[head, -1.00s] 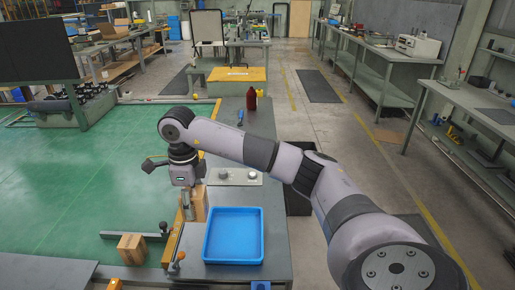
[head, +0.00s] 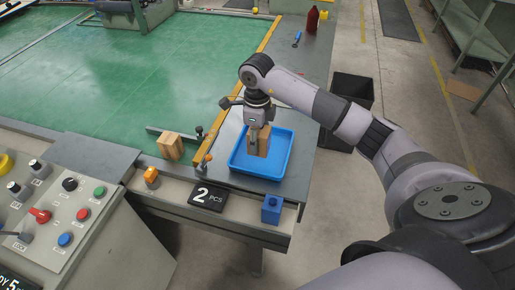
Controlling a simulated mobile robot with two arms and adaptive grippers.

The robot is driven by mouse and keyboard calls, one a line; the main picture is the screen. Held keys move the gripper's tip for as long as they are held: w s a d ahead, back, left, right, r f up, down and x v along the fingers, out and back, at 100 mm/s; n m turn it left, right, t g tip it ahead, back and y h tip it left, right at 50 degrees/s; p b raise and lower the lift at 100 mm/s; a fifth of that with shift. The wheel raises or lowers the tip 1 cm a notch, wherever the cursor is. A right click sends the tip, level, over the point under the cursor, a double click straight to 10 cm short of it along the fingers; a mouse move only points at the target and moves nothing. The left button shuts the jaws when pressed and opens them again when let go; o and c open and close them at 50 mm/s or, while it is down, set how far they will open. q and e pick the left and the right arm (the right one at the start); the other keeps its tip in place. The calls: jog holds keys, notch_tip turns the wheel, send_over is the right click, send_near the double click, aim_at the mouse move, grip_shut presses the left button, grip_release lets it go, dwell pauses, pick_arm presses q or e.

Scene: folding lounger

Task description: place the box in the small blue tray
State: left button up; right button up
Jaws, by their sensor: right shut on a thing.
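My right gripper (head: 254,137) points down and is shut on a brown box (head: 263,146). The box is upright, within the outline of the small blue tray (head: 268,170). I cannot tell whether the bottom of the box touches the tray floor. The tray lies on the grey table near its front right corner. A second brown box (head: 170,147) stands to the left, on the green surface side of the yellow edge. My left gripper is not in view.
A control panel (head: 66,212) with knobs and buttons is at the lower left. A "2 PCS" sign (head: 209,197) and a blue block (head: 271,209) are at the table front. A red bottle (head: 312,20) stands behind. A dark bin (head: 352,92) is at the right.

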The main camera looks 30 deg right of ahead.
jog(key=shift+f, duration=0.7)
notch_tip(320, 180, down, 4)
jog(key=shift+f+p, duration=0.1)
jog(key=shift+p, duration=0.25)
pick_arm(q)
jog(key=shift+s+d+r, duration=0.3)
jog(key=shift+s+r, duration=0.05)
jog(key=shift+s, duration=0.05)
pick_arm(e)
jog(key=shift+f, duration=0.2)
jog(key=o, duration=1.1)
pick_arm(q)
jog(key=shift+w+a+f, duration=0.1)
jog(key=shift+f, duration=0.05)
pick_arm(e)
jog(key=shift+r, duration=0.1)
